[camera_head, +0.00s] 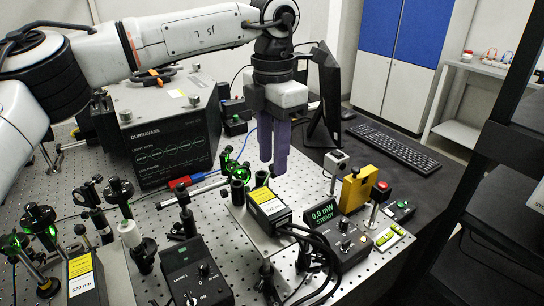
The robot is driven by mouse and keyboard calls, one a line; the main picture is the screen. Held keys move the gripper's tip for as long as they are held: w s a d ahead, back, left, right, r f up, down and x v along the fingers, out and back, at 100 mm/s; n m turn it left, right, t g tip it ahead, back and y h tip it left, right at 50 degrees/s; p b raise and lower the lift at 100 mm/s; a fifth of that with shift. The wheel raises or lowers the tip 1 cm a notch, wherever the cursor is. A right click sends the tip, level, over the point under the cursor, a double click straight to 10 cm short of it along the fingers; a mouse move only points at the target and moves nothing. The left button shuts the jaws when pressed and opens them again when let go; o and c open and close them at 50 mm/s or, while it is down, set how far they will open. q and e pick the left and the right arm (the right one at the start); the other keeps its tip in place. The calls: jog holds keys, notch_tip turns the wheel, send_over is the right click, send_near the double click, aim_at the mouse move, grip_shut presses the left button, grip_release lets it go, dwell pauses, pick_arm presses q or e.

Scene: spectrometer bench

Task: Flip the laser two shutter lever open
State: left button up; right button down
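My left gripper (274,168) hangs above the optical bench with its two purple fingers pointing down. The fingers look close together, but from this angle I cannot tell whether they are open or shut. I see nothing held in them. Below them is a black box with a yellow and white label (268,203). No lever clearly marked for laser two can be made out. A yellow block (357,188) stands further right, and a display (322,213) near it reads 0.9 mW STEADY. A black control box (196,277) with a knob and ON marking is in front. My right gripper is not in view.
A large black instrument (160,150) stands behind at the left. Green-lit optic mounts (36,225) crowd the left of the bench. A red button (381,188) on a post stands at the right. Black cables (318,262) loop at the front. A monitor and keyboard (393,146) are behind.

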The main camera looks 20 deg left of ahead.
pick_arm(q)
jog(key=shift+f, duration=0.65)
grip_shut()
jog(key=shift+w+d+f+g+y, duration=0.2)
jog(key=shift+w+d+g+y, duration=0.1)
jog(key=shift+g+y, duration=0.2)
jog(key=shift+w+d+f+g+y, duration=0.15)
jog(key=shift+w+g+y, duration=0.2)
jog(key=shift+g, duration=0.25)
grip_release()
